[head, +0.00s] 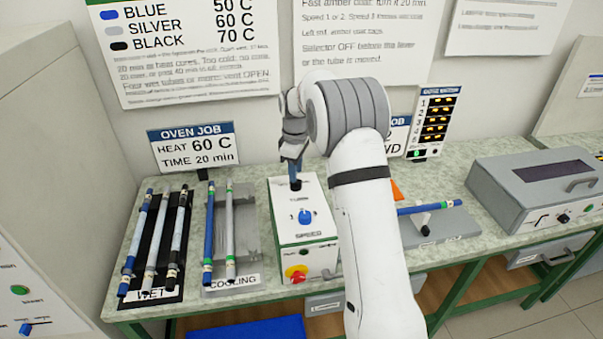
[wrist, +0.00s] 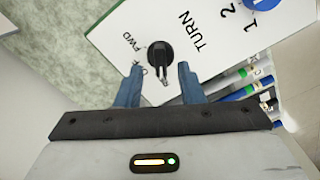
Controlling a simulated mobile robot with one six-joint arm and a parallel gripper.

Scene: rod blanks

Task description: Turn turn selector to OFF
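A blue speed knob (head: 305,216) and a red button (head: 296,273) are nearer the box's front. Racks of rods, WET (head: 150,295) and COOLING (head: 232,284), stand to the left. A blue rod (head: 430,207) lies right of my arm, before a grey oven-like unit (head: 540,190).

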